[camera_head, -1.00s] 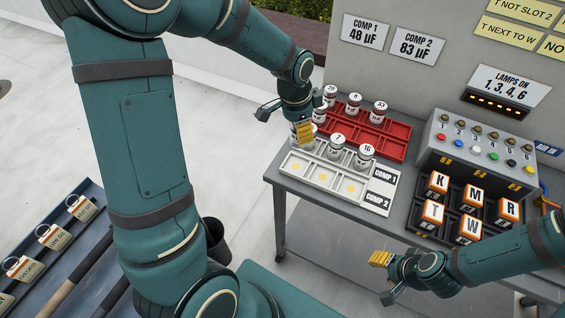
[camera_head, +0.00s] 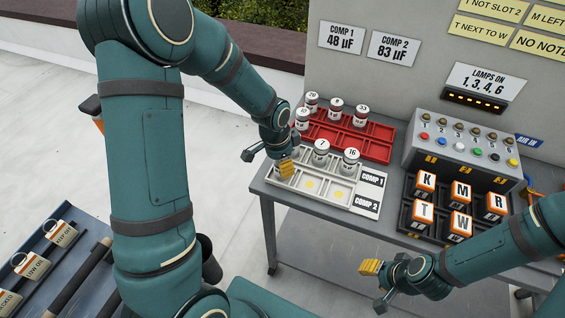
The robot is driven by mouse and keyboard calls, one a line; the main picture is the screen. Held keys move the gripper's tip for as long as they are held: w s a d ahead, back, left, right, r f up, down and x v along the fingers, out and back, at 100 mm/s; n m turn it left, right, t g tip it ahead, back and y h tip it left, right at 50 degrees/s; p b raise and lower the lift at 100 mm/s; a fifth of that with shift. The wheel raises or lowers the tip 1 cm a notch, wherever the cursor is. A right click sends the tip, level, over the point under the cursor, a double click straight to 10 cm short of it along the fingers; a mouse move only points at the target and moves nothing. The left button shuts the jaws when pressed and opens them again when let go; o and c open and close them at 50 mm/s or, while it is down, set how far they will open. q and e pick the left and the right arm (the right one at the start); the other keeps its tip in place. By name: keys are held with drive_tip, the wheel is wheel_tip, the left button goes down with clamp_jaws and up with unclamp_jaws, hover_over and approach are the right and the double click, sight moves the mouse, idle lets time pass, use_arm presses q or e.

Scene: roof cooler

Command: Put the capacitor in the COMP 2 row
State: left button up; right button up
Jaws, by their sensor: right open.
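The pale tray (camera_head: 360,208) has a back row labelled COMP 1 (camera_head: 372,180) and a front row labelled COMP 2 (camera_head: 367,204). Capacitor 7 (camera_head: 321,152) and capacitor 16 (camera_head: 351,162) stand upright in the COMP 1 row. Two COMP 2 slots show bare yellow dots. My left gripper (camera_head: 269,160) is over the tray's left end, fingers apart; it hides the leftmost slots, and I see no capacitor clearly between its fingers. My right gripper (camera_head: 376,285) is open and empty in front of the table.
A red tray (camera_head: 374,150) behind holds several capacitors, including 33 (camera_head: 361,115). A grey lamp box (camera_head: 462,146) and a dark rack (camera_head: 421,237) of lettered cubes stand to the right. Signs give COMP 1 48 µF and COMP 2 83 µF (camera_head: 394,49).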

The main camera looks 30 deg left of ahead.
use_arm(q)
drive_tip(key=shift+f, duration=0.15)
drive_tip(key=o, duration=1.2)
drive_tip(key=shift+r, duration=0.4)
drive_tip(key=r, duration=0.4)
drive_tip(key=s+r+p, duration=0.1)
drive_tip(key=r, duration=0.2)
drive_tip(key=a+r+p, duration=0.1)
drive_tip(key=r, duration=0.3)
drive_tip(key=shift+s+a+r, duration=0.1)
drive_tip(key=shift+s+r, duration=0.05)
drive_tip(key=shift+r, duration=0.15)
